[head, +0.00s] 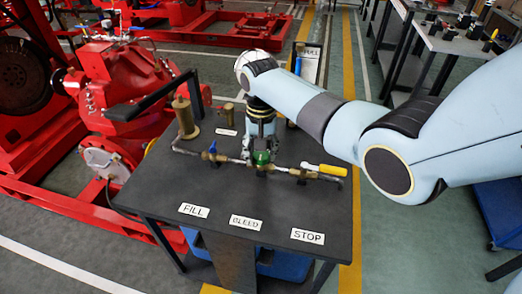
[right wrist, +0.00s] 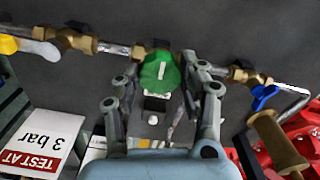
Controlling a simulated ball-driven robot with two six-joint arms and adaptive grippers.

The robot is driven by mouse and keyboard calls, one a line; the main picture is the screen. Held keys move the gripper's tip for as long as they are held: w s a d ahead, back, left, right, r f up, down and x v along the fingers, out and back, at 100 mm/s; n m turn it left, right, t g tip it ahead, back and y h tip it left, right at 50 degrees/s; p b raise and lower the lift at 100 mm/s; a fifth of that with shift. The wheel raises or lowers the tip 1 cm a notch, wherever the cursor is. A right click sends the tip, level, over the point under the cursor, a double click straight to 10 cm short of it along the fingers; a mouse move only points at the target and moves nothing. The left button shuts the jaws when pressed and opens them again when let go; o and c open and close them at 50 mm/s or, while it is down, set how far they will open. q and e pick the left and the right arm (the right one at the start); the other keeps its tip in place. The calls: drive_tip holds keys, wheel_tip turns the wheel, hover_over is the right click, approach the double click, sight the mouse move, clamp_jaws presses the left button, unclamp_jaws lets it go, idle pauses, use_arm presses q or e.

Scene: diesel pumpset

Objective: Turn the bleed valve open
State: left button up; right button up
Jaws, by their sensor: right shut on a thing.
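The bleed valve has a green knob (head: 261,158) with a white mark, on the pipe behind the BLEED label (head: 246,223). In the right wrist view the green knob (right wrist: 157,76) shows between the fingers, its white mark roughly along the picture's vertical. My right gripper (head: 260,151) reaches down from above and is shut on the knob. Its fingers (right wrist: 160,74) stand on either side of the knob in the right wrist view. The fingers partly hide the knob in the head view. My left gripper is not in view.
A blue valve handle (head: 212,147) is left of the knob; a yellow lever (head: 333,170) is right. A brass cylinder (head: 184,117) stands behind the pipe's left end. The red pump (head: 113,85) is beyond the table. The dark tabletop (head: 172,190) is clear in front, except for labels.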

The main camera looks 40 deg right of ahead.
drive_tip(key=shift+r+n+p, duration=0.15)
drive_tip(key=shift+n+p, duration=0.55)
drive_tip(key=shift+n, duration=0.5)
drive_tip(key=n+p, duration=0.1)
drive_tip(key=n, duration=0.1)
drive_tip(key=shift+n, duration=0.3)
drive_tip(key=n+p, duration=0.2)
drive_tip(key=n, duration=0.3)
drive_tip(key=shift+n, duration=0.3)
drive_tip(key=n+p, duration=0.1)
drive_tip(key=n, duration=1.1)
drive_tip(key=o, duration=1.2)
drive_tip(key=shift+c, duration=0.2)
